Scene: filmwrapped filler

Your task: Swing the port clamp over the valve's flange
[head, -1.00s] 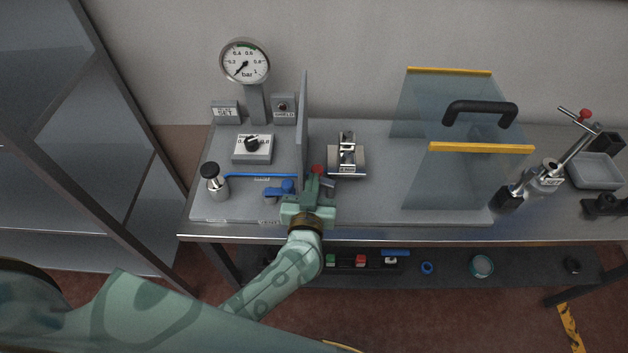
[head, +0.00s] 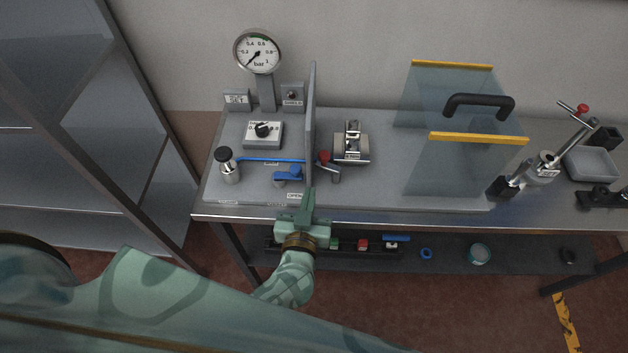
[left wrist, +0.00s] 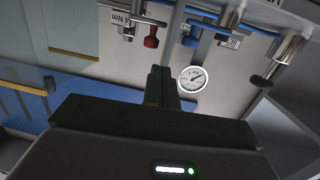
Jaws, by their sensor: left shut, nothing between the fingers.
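My left gripper (head: 308,192) is shut and empty, just above the bench's front edge. Beyond its fingertips, beside the upright panel, is a small metal part with a red knob (head: 323,157), which looks like the port clamp; the gripper is apart from it. In the left wrist view the red knob (left wrist: 151,42) hangs beyond the shut fingers (left wrist: 162,85). The blue-handled valve (head: 288,174) sits left of the panel, and blue parts also show in the left wrist view (left wrist: 191,38). I cannot make out the flange or whether the clamp lies over it. My right gripper is not in view.
The upright grey panel (head: 310,125) divides the base plate. A metal block (head: 351,146) stands right of it, then a clear cover with a black handle (head: 480,104). A pressure gauge (head: 258,52) and knob box (head: 263,135) stand behind left. The plate's front middle is clear.

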